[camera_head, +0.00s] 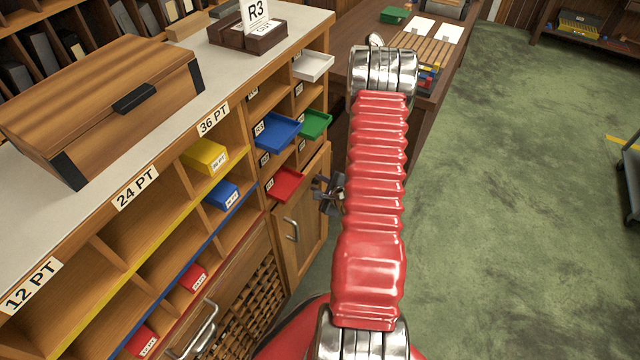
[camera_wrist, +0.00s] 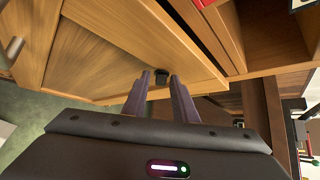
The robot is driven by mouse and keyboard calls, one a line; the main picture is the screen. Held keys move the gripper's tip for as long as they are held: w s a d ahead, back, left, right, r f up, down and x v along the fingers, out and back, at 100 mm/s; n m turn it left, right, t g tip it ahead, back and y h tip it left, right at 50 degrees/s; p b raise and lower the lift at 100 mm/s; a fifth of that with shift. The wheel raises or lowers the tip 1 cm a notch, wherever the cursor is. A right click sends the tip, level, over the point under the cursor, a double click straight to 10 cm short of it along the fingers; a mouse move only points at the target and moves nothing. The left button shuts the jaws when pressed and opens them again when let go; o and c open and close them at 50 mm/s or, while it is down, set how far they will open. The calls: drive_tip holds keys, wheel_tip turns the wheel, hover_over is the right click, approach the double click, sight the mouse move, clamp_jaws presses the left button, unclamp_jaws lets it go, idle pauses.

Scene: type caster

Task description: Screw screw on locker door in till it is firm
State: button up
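The wooden locker door (camera_head: 309,222) is below the red tray at the right end of the cabinet, with a metal handle (camera_head: 291,230). Its wooden panel (camera_wrist: 125,45) also shows in the wrist view. My gripper (camera_head: 328,192) is close to the door's upper part, partly hidden by my red arm. In the wrist view, a small dark knob-like piece (camera_wrist: 161,77), perhaps the screw, sits at the panel's edge between my two fingertips (camera_wrist: 160,76). The fingers stand apart on either side of it. Whether they touch it is unclear, as is how deep the screw sits.
The red tray (camera_head: 284,184) juts out just above the door, with a blue tray (camera_head: 277,132) and a green tray (camera_head: 315,123) higher up. A wooden table (camera_head: 345,45) stands behind my arm. The green floor (camera_head: 510,200) to the right is mostly clear.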

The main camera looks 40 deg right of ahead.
drive_tip(key=o, duration=0.3)
drive_tip(key=shift+o, duration=0.2)
drive_tip(key=v, duration=1.3)
drive_tip(key=shift+s+r, duration=0.15)
drive_tip(key=shift+s, duration=0.15)
drive_tip(key=shift+a, duration=0.1)
drive_tip(key=shift+c, duration=0.6)
